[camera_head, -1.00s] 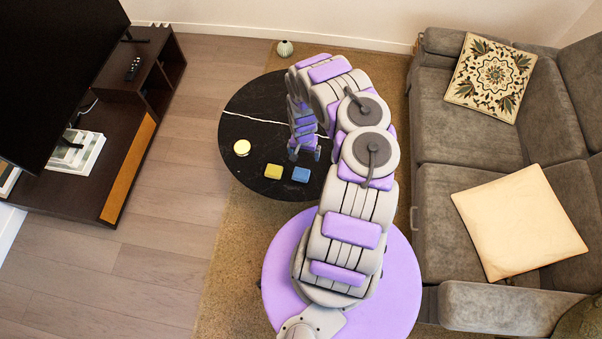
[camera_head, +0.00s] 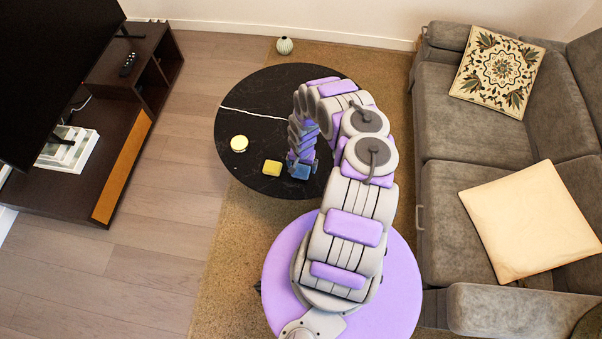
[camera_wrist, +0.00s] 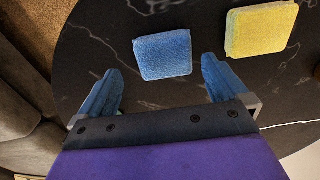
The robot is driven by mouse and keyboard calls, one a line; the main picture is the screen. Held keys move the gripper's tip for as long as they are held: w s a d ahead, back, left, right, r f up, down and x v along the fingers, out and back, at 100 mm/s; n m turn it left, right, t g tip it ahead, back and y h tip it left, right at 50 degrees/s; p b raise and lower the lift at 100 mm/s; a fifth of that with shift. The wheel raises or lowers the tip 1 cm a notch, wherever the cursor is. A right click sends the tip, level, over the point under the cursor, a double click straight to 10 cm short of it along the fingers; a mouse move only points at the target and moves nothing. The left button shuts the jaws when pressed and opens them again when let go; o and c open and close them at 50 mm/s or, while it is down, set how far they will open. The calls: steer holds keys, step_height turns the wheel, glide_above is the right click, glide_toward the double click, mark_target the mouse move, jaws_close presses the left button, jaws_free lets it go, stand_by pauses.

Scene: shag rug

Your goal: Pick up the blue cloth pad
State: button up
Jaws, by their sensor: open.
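The blue cloth pad (camera_wrist: 163,55) lies flat on the black marbled round table (camera_head: 240,105). In the wrist view it shows just beyond and between my open fingers, apart from both. In the head view the blue pad (camera_head: 300,172) is partly covered by my gripper (camera_head: 303,163), which is over its far side. In the wrist view my gripper (camera_wrist: 160,88) is open with nothing between its blue fingertips. A yellow pad (camera_wrist: 260,28) lies beside the blue one; it also shows in the head view (camera_head: 272,168).
A round pale yellow item (camera_head: 239,143) sits on the table, left of the pads. A grey sofa (camera_head: 450,130) with cushions stands at the right. A dark TV stand (camera_head: 110,160) stands at the left.

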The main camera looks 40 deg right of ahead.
mark_target(301, 169)
steer(key=shift+w+f+b, duration=0.2)
steer(key=shift+f+b, duration=0.5)
steer(key=shift+f, duration=0.6)
steer(key=shift+w+f+b, duration=0.15)
steer(key=shift+f+b, duration=0.5)
steer(key=shift+f, duration=0.65)
steer(key=c, duration=0.9)
steer(key=shift+o, duration=0.2)
steer(key=shift+r, duration=0.1)
steer(key=shift+r+p, duration=0.35)
steer(key=shift+r, duration=0.15)
step_height(301, 169, up, 3)
steer(key=shift+d+r+p, duration=0.1)
steer(key=shift+p, duration=0.75)
steer(key=s+a+b, duration=0.1)
steer(key=s+a, duration=0.1)
steer(key=s, duration=0.5)
steer(key=s+a+b, duration=0.1)
steer(key=s+a, duration=0.2)
steer(key=s, duration=0.5)
steer(key=shift+a+r, duration=0.25)
steer(key=shift+r, duration=0.1)
